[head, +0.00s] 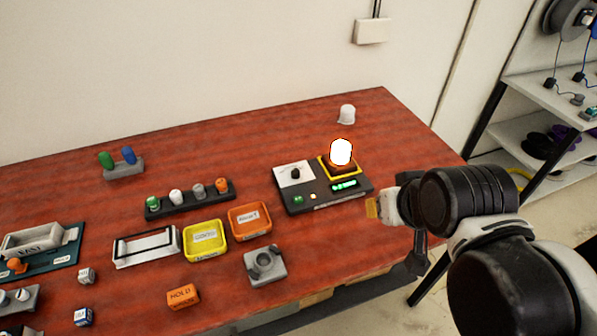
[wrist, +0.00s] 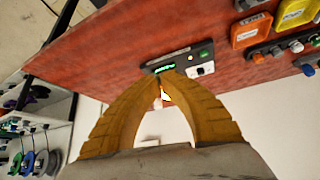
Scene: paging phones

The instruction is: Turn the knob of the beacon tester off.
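The beacon tester (head: 323,203) is a dark box near the table's right end. Its black knob (head: 295,174) stands on a white dial plate (head: 284,182) at the left of its top. Its lamp (head: 340,152) glows white on an orange and yellow base, and a green display (head: 344,185) is lit. My gripper (head: 371,208) is to the right of the tester, apart from it. In the wrist view the yellow fingers (wrist: 159,81) meet at their tips with nothing between them, shut. The tester (wrist: 178,58) appears beyond them, with its knob (wrist: 200,71) to the right.
A white cap (head: 346,114) stands behind the tester. A rack of colored knobs (head: 190,203), an orange tray (head: 249,221), a yellow tray (head: 205,240) and a grey block (head: 265,265) lie to its left. The red table (head: 420,150) is bare right of the tester.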

